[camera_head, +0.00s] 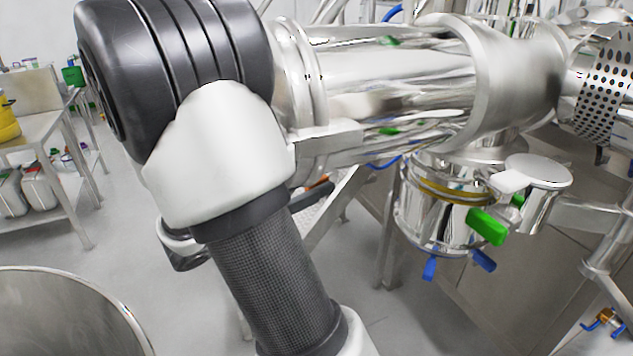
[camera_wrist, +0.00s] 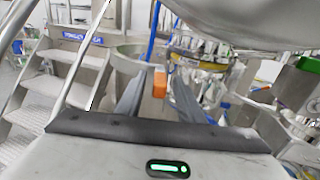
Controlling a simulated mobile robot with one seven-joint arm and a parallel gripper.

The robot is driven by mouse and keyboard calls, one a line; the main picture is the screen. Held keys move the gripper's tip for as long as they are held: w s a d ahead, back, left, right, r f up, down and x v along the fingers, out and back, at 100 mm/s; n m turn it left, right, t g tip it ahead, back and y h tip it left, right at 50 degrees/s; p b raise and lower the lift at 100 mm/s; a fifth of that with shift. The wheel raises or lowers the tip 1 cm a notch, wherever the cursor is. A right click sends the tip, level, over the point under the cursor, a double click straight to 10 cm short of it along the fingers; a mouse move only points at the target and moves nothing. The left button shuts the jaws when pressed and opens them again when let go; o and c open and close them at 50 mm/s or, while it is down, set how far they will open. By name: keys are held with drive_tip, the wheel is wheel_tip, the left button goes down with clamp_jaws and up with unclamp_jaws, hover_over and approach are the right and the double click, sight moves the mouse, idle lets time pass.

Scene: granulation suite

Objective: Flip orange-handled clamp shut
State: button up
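The orange clamp handle (camera_wrist: 159,84) shows in the wrist view as a small upright block. It lies between the two dark fingers of my gripper (camera_wrist: 155,80) as seen from the wrist. The fingers stand apart, with gaps to either side of the handle; I cannot tell how deep it sits between them. In the head view, a small bit of orange (camera_head: 318,182) shows beside a dark finger, just below the large steel cylinder. My arm hides most of the gripper and the clamp's body there.
The polished steel cylinder (camera_head: 395,85) runs close above my gripper. A steel outlet with a green handle (camera_head: 487,226) and blue levers hangs to the right. Metal steps (camera_wrist: 60,75) stand left in the wrist view. A round steel vessel (camera_head: 70,310) stands at lower left.

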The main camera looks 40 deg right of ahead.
drive_tip(key=shift+d, duration=0.7)
clamp_jaws()
